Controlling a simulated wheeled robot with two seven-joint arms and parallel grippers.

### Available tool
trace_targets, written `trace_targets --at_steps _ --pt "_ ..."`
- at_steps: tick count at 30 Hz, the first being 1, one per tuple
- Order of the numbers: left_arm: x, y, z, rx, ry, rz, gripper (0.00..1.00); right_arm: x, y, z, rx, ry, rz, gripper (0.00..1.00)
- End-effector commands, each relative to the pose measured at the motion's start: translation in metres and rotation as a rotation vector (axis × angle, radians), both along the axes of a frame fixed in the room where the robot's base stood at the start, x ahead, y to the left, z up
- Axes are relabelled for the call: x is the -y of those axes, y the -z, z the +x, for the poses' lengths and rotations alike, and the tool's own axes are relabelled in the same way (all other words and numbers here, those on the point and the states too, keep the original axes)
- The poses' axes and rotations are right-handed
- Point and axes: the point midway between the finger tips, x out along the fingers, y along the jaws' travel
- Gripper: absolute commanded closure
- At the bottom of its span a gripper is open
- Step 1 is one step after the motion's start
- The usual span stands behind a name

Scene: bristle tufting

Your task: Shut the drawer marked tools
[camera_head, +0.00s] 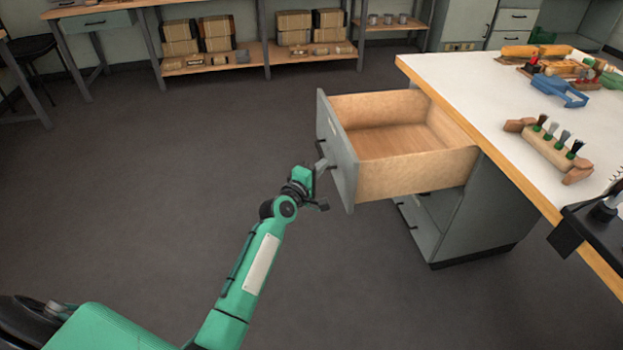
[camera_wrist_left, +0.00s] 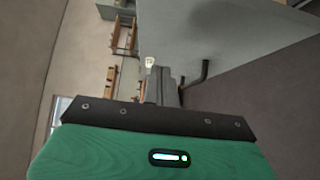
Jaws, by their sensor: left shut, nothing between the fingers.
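The open drawer (camera_head: 405,143) juts out from the grey cabinet under the white-topped workbench. Its wooden inside looks empty. Its grey front panel (camera_head: 338,150) faces left, and the marking on it is too small to read. My left gripper (camera_head: 320,167) is shut and empty, close to the outer face of the front panel beside the handle. I cannot tell whether it touches. In the left wrist view, the grey panel (camera_wrist_left: 215,35) and its dark handle (camera_wrist_left: 196,80) lie just beyond the shut fingers (camera_wrist_left: 158,85). My right gripper is not in view.
A lower drawer front (camera_head: 420,228) with dark handles sits below the open drawer. The workbench (camera_head: 450,75) holds a wooden block with brushes (camera_head: 550,148), a blue tool (camera_head: 560,90) and a black device (camera_head: 600,212). The floor left of the drawer is clear.

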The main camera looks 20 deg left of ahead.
Motion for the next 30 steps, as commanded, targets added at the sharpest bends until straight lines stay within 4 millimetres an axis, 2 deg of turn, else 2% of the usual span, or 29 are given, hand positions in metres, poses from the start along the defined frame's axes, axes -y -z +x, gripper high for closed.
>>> trace_targets --at_steps 3,9,30 --pt "0.008 0.0 0.018 0.001 0.001 -0.002 1.0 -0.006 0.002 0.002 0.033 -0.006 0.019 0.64" --pt "0.03 0.0 0.031 0.0 0.001 -0.001 1.0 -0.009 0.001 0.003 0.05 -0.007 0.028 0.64" --pt "0.039 -0.001 0.037 0.0 0.0 0.001 1.0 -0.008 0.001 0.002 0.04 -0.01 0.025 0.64"
